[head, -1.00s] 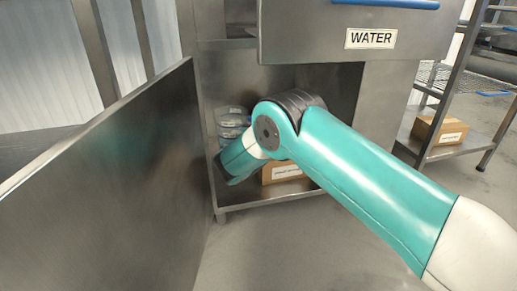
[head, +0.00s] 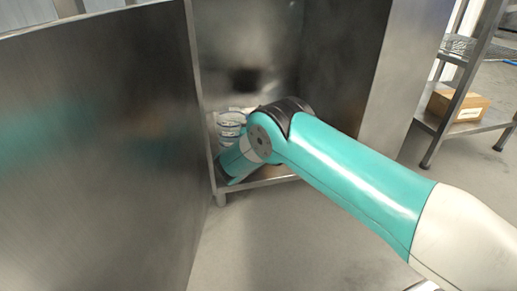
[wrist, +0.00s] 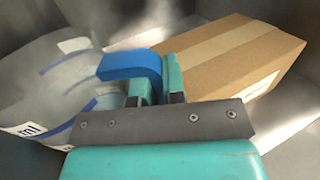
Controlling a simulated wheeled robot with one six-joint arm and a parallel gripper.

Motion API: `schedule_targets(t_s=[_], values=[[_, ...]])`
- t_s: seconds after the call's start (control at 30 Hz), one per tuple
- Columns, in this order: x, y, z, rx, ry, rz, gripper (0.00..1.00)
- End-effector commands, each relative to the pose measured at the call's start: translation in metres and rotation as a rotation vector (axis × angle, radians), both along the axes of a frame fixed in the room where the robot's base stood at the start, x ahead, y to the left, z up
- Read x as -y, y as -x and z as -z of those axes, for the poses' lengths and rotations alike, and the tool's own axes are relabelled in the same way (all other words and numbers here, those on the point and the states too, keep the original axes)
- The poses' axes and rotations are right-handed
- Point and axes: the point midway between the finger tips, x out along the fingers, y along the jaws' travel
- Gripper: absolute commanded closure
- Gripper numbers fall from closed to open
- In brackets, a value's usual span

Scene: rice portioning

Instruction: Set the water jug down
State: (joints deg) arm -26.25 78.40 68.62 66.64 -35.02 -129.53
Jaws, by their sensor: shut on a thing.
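The water jug (wrist: 45,85) is clear, with blue marks and "ml" lettering, and fills the left of the wrist view. My gripper (wrist: 158,80) is shut on its blue handle (wrist: 130,64). In the head view, a clear blue-banded container (head: 231,122), seemingly the jug, shows inside the open metal cabinet (head: 262,187), just beyond my wrist. My arm hides the gripper and much of the cabinet floor there. I cannot tell whether the jug's base touches the floor.
A cardboard box (wrist: 235,55) stands close to the right of my gripper in the wrist view. In the head view, a large metal panel (head: 95,150) stands on the left. A rack with another cardboard box (head: 460,105) is at the right.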

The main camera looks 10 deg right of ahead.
Motion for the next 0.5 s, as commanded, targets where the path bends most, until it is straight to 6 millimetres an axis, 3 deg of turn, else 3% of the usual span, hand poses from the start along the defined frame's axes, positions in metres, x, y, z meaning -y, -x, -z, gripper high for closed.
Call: schedule_targets(t_s=[0.27,0.5], values=[[-0.001,0.000,0.022,0.004,-0.001,-0.001,1.00],[-0.001,0.000,0.057,0.004,-0.001,-0.001,1.00]])
